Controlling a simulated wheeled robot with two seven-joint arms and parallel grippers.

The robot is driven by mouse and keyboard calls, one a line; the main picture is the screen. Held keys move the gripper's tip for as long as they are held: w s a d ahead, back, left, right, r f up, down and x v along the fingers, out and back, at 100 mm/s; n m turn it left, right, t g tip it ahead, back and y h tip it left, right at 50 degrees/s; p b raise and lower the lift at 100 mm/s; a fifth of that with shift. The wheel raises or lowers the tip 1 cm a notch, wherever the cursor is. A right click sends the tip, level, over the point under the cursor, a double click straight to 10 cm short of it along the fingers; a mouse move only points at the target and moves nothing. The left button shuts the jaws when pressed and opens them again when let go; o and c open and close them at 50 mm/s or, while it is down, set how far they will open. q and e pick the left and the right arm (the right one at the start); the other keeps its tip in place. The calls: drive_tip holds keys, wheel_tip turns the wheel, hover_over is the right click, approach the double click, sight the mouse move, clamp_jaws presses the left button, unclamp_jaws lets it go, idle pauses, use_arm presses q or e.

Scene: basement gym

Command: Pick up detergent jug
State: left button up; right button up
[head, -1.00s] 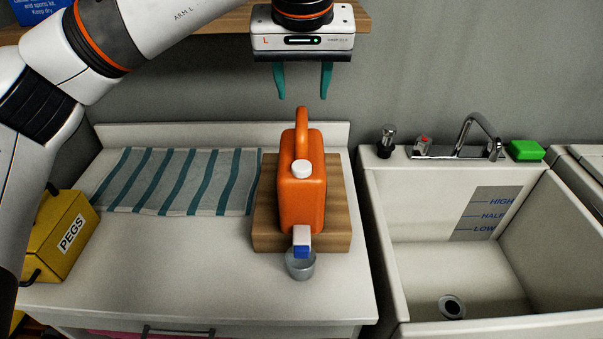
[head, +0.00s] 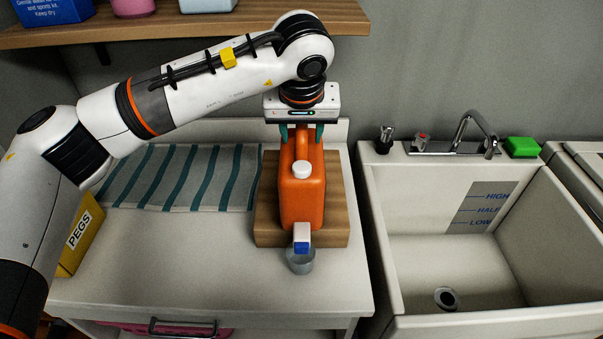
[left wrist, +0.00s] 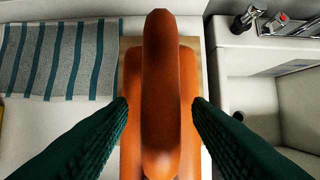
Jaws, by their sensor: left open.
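The orange detergent jug (head: 302,205) stands upright on a wooden board (head: 268,238) on the white counter. It has a white cap on top and a white-and-blue spout at its front, over a small grey cup (head: 300,262). My left gripper (head: 301,138) is open above the jug, pointing down, with its teal fingers at the handle's height. In the left wrist view the jug's handle (left wrist: 160,90) runs between the two fingers, with a gap on each side. My right gripper is not in view.
A striped towel (head: 185,178) lies left of the board. A yellow pegs box (head: 80,238) stands at the counter's left end. A sink (head: 420,262) with a tap (head: 475,135) and green sponge (head: 522,147) is to the right. A shelf (head: 190,28) overhangs the back.

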use_arm(q)
drive_tip(key=shift+c, duration=0.2)
clamp_jaws()
drive_tip(key=shift+r, duration=0.15)
idle(1.1)
